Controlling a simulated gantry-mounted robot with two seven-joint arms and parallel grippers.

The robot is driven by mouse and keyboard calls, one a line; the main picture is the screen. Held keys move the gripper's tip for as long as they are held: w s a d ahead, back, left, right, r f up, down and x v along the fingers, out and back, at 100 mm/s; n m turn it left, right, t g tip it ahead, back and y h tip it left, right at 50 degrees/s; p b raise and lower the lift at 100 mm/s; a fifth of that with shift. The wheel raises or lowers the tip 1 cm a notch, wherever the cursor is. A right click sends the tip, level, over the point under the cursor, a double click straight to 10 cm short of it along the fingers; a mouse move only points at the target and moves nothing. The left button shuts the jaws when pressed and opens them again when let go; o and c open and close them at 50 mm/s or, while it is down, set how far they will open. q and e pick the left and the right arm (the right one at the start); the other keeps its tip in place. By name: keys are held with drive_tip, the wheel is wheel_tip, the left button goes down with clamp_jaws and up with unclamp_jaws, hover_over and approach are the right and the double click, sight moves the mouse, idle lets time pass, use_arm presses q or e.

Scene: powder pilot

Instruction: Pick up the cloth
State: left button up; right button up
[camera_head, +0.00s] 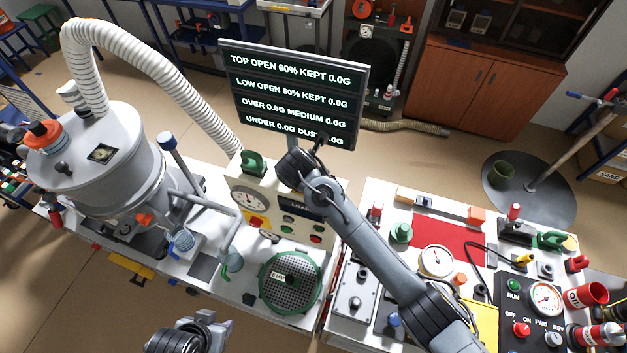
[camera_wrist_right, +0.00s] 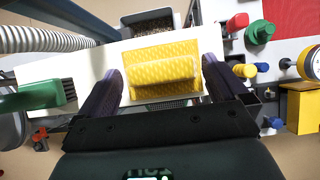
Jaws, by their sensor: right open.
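The yellow cloth (camera_wrist_right: 150,52), textured with a folded or rolled front part, lies on a white surface in the right wrist view. My right gripper (camera_wrist_right: 162,76) is open, its two dark fingers on either side of the cloth's near part. I cannot tell whether they touch it. In the head view my right arm reaches up to the control box, and the cloth does not show there. My left gripper (camera_head: 205,322) is at the bottom of the head view, away from the cloth; its jaws are unclear.
A green-handled brush (camera_wrist_right: 40,96) lies left of the cloth, and a tray of granules (camera_wrist_right: 152,24) lies beyond it. A green knob (camera_wrist_right: 260,32) stands to the right. In the head view the display screen (camera_head: 290,95) stands close behind my right arm, with a white hose (camera_head: 165,70) to its left.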

drive_tip(key=shift+x, duration=1)
drive_tip(key=c, duration=0.7)
drive_tip(key=shift+r, duration=0.15)
